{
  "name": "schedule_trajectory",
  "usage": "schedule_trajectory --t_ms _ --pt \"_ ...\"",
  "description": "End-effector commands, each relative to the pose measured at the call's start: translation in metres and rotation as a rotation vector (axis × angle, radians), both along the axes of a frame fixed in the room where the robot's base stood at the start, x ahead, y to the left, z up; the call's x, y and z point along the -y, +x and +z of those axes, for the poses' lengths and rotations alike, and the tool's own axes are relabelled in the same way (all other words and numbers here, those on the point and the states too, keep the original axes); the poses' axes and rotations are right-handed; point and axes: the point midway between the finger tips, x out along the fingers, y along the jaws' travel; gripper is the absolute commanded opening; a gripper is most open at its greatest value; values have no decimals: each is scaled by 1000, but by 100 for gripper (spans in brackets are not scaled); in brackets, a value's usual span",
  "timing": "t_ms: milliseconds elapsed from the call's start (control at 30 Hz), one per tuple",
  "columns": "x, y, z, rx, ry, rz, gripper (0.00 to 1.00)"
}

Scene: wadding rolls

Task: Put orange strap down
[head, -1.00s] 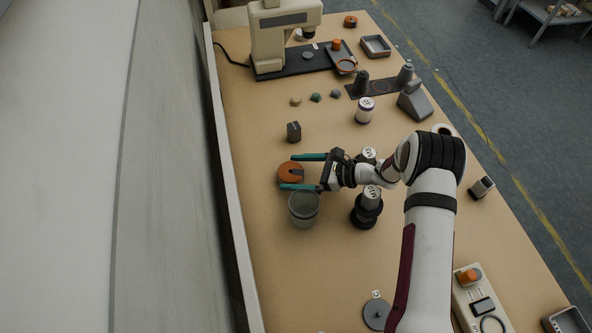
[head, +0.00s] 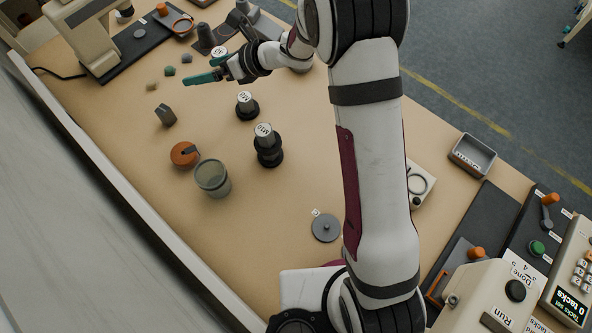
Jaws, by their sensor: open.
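The orange strap, seen as a round orange roll with a dark notch (head: 184,154), lies on the tan table to the left of a grey-green cup (head: 212,178). Nothing holds it. My gripper (head: 201,72), with teal fingers, is open and empty. It is well away from the roll, farther up the table near several small coloured lumps. One finger shows clearly; the other is partly hidden by the gripper body.
Two dark weighted stands with labelled tops (head: 268,145) stand right of the cup. A small dark block (head: 166,116) is above the roll. A grey disc (head: 326,228) lies nearer. A control box with "Run" (head: 488,300) is at lower right.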

Motion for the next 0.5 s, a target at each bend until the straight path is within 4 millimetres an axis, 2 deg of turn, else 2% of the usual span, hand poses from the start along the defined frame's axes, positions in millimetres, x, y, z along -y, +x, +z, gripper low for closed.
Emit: schedule_trajectory --t_ms 33,67,100,133,167,200,267,300,333,400,500 --pt "41 31 37 -146 51 -376 100" --pt "75 42 54 -265 120 -640 100" --pt "124 43 73 -424 245 -986 100" --pt "160 33 83 -543 363 -1237 100" --pt "194 15 91 -663 502 -1480 100" --pt "233 -22 95 -822 708 -1792 100" --pt "271 -94 90 -1055 1050 -2221 100" --pt "279 -144 84 -1196 1273 -2470 100" --pt "279 -180 79 1195 -1322 2441 100" --pt "265 -250 70 1009 -1189 2040 100" --pt "237 -313 67 827 -1020 1692 100"
